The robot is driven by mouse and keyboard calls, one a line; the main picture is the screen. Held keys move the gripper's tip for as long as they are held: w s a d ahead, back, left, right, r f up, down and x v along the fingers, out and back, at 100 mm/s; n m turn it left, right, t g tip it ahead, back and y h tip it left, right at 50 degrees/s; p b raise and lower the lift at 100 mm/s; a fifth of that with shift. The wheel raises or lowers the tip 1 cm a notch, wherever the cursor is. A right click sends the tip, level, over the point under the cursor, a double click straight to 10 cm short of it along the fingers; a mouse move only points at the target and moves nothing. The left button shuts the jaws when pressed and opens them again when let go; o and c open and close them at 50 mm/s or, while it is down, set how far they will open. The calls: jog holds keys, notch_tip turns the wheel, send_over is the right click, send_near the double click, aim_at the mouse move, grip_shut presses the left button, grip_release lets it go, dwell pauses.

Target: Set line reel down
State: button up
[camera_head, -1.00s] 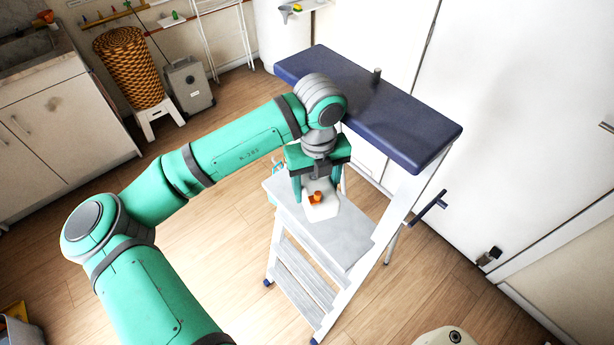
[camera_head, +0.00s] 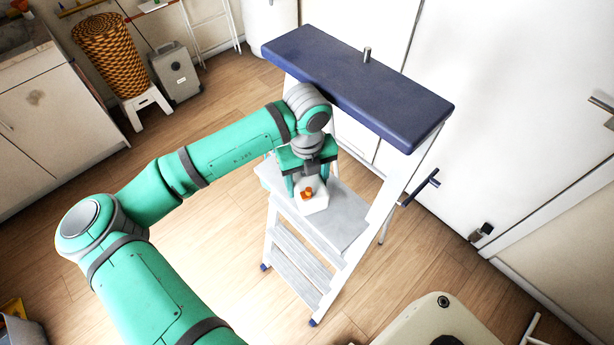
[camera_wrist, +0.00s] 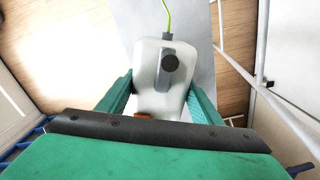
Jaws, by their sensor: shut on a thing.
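The line reel (camera_head: 316,203) is a white, block-like body with an orange part on it. In the wrist view the reel (camera_wrist: 152,62) shows a grey handle with a dark round knob, and a yellow-green line runs from its far end. My gripper (camera_head: 307,182) points down with its green fingers on either side of the reel and is shut on it. The reel is over the grey platform (camera_head: 346,222) of a white step ladder. I cannot tell whether its underside touches the platform. The fingers (camera_wrist: 163,92) hide part of its sides.
A dark blue top (camera_head: 355,85) on the ladder lies just behind my wrist. A dark-handled bar (camera_head: 421,188) sticks out at the right. A woven basket on a white stool (camera_head: 146,104) and a grey case (camera_head: 175,73) stand far left. Wooden floor is open left of the ladder.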

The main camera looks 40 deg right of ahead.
aim_at(307, 179)
jog(key=shift+f, duration=0.25)
jog(key=shift+f, duration=0.65)
dwell(0.4)
jog(key=o, duration=1.5)
jog(key=shift+r, duration=0.1)
notch_tip(307, 179, up, 11)
jog(key=shift+f, duration=0.15)
